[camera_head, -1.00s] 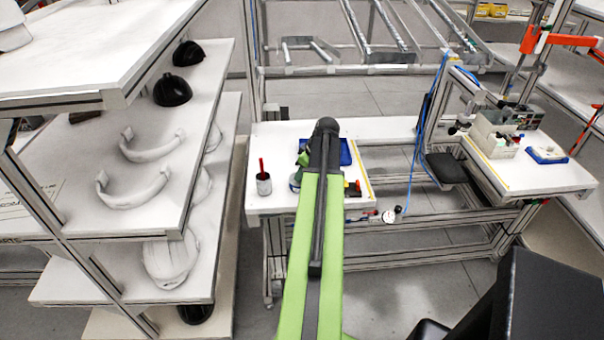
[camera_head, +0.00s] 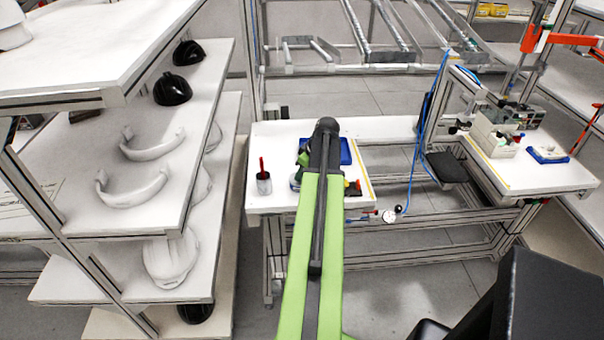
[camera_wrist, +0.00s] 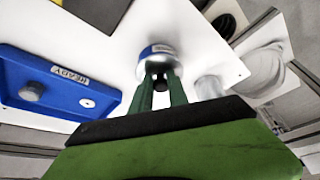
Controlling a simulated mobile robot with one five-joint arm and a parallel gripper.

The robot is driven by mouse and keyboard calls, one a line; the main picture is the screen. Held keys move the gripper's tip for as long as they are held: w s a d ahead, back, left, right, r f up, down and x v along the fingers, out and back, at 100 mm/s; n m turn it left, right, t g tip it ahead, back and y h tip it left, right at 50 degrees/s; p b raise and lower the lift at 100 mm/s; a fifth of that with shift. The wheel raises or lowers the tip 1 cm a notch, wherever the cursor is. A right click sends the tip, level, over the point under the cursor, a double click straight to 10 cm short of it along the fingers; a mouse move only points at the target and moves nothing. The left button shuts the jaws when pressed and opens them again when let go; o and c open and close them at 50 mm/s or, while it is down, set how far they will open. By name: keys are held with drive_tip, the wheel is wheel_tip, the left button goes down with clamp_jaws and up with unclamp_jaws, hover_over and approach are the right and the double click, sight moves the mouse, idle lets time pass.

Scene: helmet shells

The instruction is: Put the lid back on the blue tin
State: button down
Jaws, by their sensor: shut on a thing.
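The blue tin (camera_wrist: 157,48) stands on the white bench, and its blue side shows just beyond my fingers in the wrist view. In the head view the tin (camera_head: 294,183) is mostly hidden by my arm. My gripper (camera_wrist: 161,88) is shut on the dark knob of the lid (camera_wrist: 160,68). The pale lid is at the tin's top in the wrist view. I cannot tell whether it is seated or slightly above the rim.
A cup with a red-handled tool (camera_head: 264,184) stands left of the tin, near the bench's left edge. Shelves with helmet shells (camera_head: 168,262) stand further left.

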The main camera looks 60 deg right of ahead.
drive_tip(key=c, duration=1.2)
unclamp_jaws()
drive_tip(key=o, duration=0.5)
drive_tip(key=shift+r, duration=0.1)
wheel_tip(320, 180, up, 7)
drive_tip(key=p, duration=0.7)
